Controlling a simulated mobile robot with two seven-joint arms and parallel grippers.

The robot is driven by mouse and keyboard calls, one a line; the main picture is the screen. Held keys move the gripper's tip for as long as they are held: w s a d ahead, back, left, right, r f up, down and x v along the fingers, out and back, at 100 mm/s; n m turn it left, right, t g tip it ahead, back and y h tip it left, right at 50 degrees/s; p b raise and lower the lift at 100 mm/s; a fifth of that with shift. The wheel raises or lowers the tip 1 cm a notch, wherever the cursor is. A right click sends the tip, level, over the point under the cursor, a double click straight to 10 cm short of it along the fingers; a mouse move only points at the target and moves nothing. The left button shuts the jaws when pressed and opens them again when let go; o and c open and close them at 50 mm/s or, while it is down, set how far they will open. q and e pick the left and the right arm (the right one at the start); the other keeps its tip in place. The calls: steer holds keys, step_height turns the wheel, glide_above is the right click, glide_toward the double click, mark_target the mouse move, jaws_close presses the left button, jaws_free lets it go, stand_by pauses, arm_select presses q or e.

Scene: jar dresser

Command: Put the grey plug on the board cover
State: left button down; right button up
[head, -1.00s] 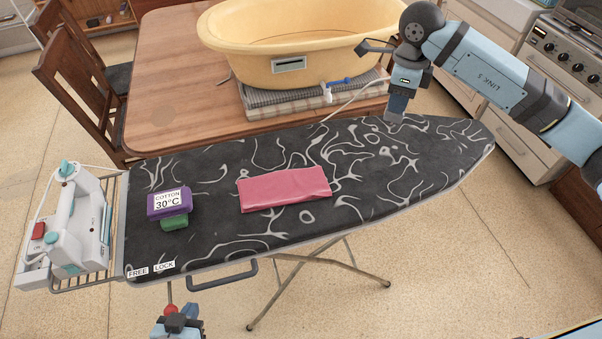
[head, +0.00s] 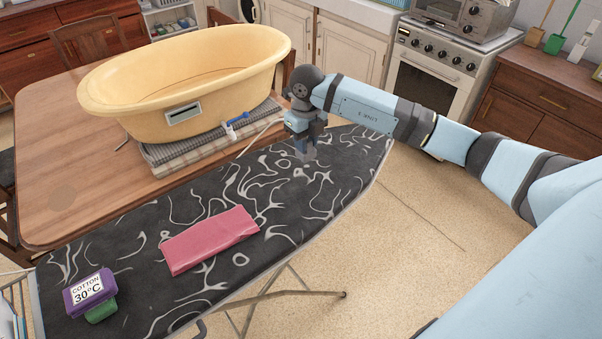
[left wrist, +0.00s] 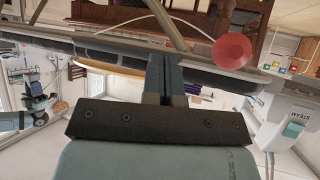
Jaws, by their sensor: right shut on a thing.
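My right gripper (head: 305,154) points down at the far right part of the patterned black board cover (head: 190,207). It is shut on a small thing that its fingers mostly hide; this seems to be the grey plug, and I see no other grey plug. I cannot tell whether it touches the cover. My left gripper is out of the head view. In the left wrist view the left gripper (left wrist: 166,75) has its fingers together with nothing visible between them, below the board's edge, beside a red round knob (left wrist: 232,50).
A folded pink cloth (head: 210,240) and a purple block (head: 88,290) marked COTTON 30°C, with a green piece, lie on the cover. A yellow tub (head: 190,85) stands on folded towels (head: 195,142) on the wooden table (head: 60,190). The cover between cloth and right gripper is clear.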

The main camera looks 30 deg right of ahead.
step_height(320, 180, down, 12)
steer(key=shift+r+p, duration=0.15)
steer(key=shift+p, duration=0.35)
steer(key=shift+f, duration=0.25)
steer(key=shift+f, duration=0.2)
steer(key=o, duration=0.9)
steer(key=shift+r, duration=0.1)
steer(key=shift+r, duration=0.1)
